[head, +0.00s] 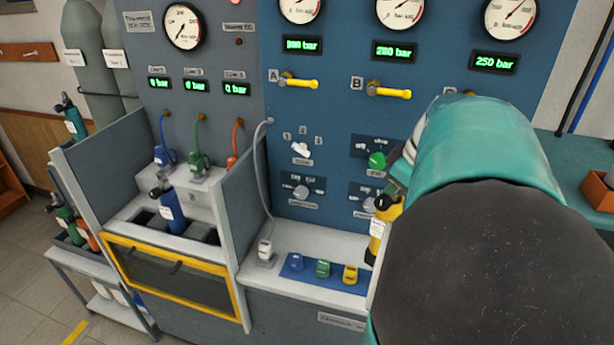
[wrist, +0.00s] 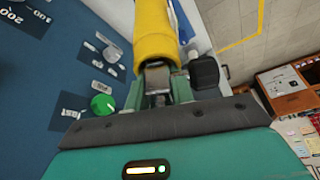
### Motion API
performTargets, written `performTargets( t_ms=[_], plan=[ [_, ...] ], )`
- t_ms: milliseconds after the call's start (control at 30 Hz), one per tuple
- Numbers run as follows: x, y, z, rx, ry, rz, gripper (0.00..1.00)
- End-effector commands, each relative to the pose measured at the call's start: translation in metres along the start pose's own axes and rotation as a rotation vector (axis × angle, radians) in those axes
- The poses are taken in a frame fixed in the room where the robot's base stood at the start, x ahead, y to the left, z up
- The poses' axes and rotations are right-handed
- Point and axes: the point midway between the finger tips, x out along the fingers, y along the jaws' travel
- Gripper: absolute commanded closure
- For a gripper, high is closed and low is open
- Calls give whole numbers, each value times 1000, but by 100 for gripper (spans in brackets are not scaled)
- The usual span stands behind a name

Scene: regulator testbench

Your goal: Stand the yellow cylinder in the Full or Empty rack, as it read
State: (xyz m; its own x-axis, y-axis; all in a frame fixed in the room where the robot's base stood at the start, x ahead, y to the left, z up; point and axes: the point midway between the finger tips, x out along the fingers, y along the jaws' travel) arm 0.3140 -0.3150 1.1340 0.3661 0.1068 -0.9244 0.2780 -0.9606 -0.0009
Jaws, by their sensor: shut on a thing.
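The yellow cylinder (head: 377,240) is in my gripper (head: 397,190), close to the blue panel at the right of the bench; my arm hides part of it. In the wrist view the yellow cylinder (wrist: 157,30) extends away from the jaws of my gripper (wrist: 158,85), which are shut on its neck end. A rack (head: 68,235) at the far left holds green and orange cylinders. I cannot read any Full or Empty label on it.
A blue cylinder (head: 170,212) stands in the test bay behind a yellow-framed guard (head: 168,280). Blue, green and yellow fittings lie on a blue mat (head: 300,276). Yellow handles (head: 300,83) jut from the panel. An orange bin (head: 597,190) is at right.

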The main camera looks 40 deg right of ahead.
Motion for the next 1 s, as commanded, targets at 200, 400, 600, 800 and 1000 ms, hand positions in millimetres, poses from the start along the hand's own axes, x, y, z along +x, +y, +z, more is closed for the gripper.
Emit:
performTargets(
  t_ms=[200, 400, 600, 800, 1000],
  plan=[
    [25, 37, -12, 2, 1, 1, 100],
    [58, 63, -16, 1, 2, -1, 100],
    [83, 80, -17, 1, 2, 2, 100],
    [93, 87, -17, 1, 2, 2, 100],
    [117, 88, -8, 0, 1, 1, 100]
  ],
)
